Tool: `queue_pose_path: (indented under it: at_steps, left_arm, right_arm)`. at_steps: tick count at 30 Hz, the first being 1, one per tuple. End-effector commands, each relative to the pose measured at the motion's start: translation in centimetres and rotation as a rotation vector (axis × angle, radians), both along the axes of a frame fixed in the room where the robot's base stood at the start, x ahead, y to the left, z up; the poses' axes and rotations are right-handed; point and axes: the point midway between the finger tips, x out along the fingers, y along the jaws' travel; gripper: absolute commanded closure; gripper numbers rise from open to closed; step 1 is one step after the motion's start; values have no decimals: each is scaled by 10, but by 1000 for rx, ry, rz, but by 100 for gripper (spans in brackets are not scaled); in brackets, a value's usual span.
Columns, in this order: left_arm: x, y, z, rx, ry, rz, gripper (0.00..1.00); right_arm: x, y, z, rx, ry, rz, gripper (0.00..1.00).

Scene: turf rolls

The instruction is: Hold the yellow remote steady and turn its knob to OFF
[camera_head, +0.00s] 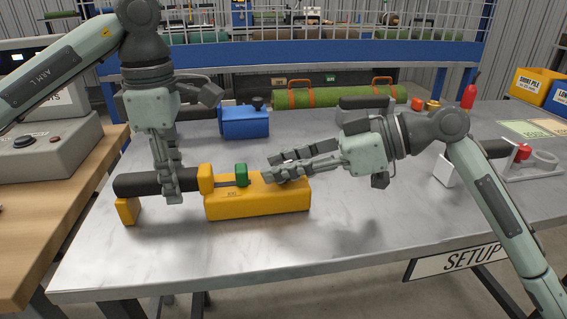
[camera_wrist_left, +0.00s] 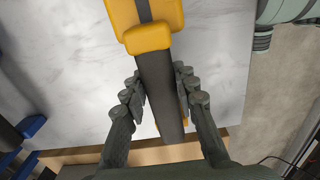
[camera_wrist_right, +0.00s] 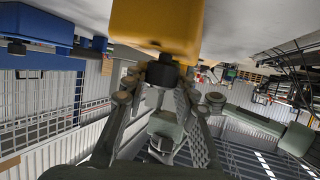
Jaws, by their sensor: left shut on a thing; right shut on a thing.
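The yellow remote (camera_head: 258,204) lies on the metal table, with a black handle (camera_head: 135,184) on its left and a green piece (camera_head: 241,175) on top. My left gripper (camera_head: 172,190) comes down from above and is shut on the black handle, which also shows between its fingers in the left wrist view (camera_wrist_left: 160,90). My right gripper (camera_head: 272,170) reaches in from the right at the remote's body. In the right wrist view, a dark knob (camera_wrist_right: 162,72) sits between its fingertips, against the yellow body (camera_wrist_right: 155,25). The knob's markings are not readable.
A blue device (camera_head: 244,122) and a green turf roll with orange straps (camera_head: 335,95) lie behind. A grey control box (camera_head: 40,145) stands on the wooden bench at left. A white block (camera_head: 447,170) is at right. The table's front is clear.

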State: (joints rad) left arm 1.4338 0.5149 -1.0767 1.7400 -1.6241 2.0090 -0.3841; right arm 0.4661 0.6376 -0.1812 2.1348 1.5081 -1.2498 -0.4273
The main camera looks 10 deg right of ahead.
Motion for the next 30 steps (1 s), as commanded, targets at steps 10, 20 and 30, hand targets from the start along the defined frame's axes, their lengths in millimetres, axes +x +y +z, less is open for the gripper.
queue_pose_path:
  at_steps: [10, 20, 30]
  left_arm:
    - [-1, 0, -3, 3, 6, -2, 100]
    - [-1, 0, -3, 3, 6, -2, 100]
    - [-1, 0, -3, 3, 6, -1, 100]
  right_arm:
    - [-1, 0, -2, -6, 0, -264, 100]
    - [0, 0, -3, -5, 2, -404, 100]
    - [0, -1, -2, 0, 3, -434, 100]
